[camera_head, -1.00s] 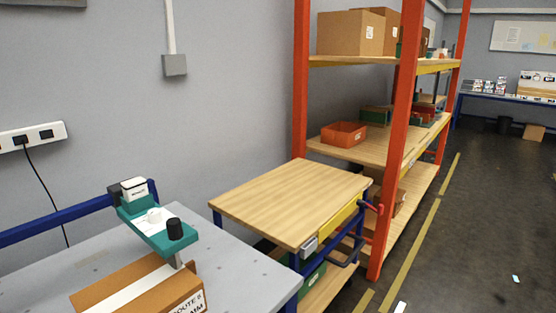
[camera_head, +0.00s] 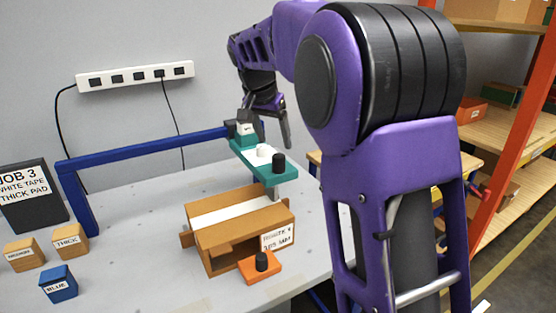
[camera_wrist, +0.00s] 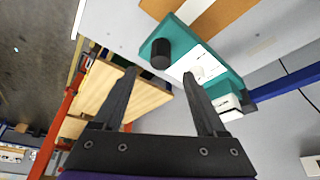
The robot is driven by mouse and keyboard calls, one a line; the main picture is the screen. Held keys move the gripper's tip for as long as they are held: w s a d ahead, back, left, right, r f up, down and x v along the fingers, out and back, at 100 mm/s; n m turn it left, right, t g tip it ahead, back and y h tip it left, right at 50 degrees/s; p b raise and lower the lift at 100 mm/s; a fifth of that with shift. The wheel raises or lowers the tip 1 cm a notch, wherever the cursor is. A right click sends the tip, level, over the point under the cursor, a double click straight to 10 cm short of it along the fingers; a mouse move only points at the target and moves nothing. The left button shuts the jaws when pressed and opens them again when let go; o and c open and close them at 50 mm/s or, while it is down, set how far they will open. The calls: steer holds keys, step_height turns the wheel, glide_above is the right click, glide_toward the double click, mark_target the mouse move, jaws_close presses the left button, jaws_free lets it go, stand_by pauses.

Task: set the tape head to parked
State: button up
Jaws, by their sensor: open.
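The tape head (camera_head: 265,162) is a teal plate at the right end of a blue rail, with a white knob (camera_head: 264,150), a black knob (camera_head: 279,162) and a labelled white block on it. It sits above a brown carton (camera_head: 232,232) with a white strip along its top. In the wrist view the tape head (camera_wrist: 228,85) is at upper right, its black knob (camera_wrist: 161,54) beyond my fingertips. My gripper (camera_wrist: 159,76) is open and empty. In the head view my gripper (camera_head: 270,118) is above and behind the tape head, partly overlapped by it; contact cannot be told.
The blue rail (camera_head: 150,148) crosses the grey table (camera_head: 130,275). A JOB 3 sign (camera_head: 30,195) reads white tape, thick pad. Labelled wooden blocks (camera_head: 70,240), a blue block (camera_head: 58,284) and an orange block with black knob (camera_head: 260,268) stand in front. An orange rack (camera_head: 515,130) is at right.

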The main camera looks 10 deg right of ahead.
mark_target(278, 156)
steer(key=b+x, duration=0.1)
steer(key=x, duration=0.6)
steer(key=shift+w+f, duration=0.15)
steer(key=shift+f, duration=0.2)
jaws_close()
stand_by(1.0)
